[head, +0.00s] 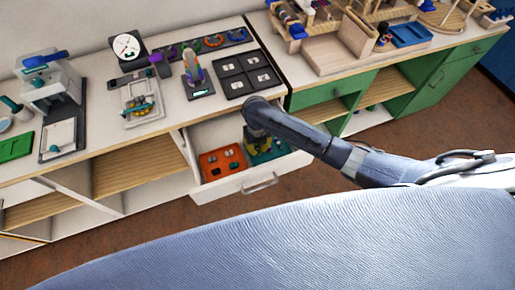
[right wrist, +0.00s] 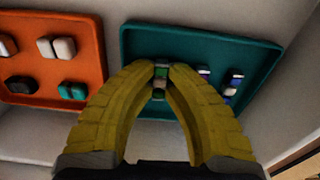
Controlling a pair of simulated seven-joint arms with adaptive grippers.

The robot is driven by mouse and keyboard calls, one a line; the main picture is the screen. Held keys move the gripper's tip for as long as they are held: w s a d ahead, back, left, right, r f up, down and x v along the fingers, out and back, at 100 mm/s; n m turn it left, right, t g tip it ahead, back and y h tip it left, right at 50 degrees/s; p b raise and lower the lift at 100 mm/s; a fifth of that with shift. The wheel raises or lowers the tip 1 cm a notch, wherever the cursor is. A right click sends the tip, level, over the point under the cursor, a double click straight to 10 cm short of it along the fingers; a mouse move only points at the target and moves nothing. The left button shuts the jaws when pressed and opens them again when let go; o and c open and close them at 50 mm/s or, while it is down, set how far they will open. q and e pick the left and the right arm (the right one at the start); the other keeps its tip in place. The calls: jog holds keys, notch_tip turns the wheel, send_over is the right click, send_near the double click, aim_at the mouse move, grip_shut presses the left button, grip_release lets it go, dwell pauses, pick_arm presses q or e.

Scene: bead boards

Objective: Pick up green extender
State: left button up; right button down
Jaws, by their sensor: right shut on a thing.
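My right gripper (right wrist: 160,72) has yellow padded fingers and is inside the open drawer, over the teal tray (right wrist: 262,55). Its fingertips are shut on a small green piece (right wrist: 160,73), which looks like the green extender, with a paler part below it. I cannot tell whether the piece still touches the tray. In the head view the right gripper (head: 258,146) reaches down into the drawer, and the arm hides part of the tray. My left gripper is not in view.
An orange tray (right wrist: 100,50) with white, black and teal pieces lies left of the teal tray. A few white and blue pieces (right wrist: 204,73) lie right of the fingers. The white drawer front (head: 250,178) stands close by. The counter above holds a dark compartment board (head: 246,72) and other items.

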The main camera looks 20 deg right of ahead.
aim_at(257, 148)
notch_tip(257, 148, up, 20)
dwell(0.6)
dwell(1.1)
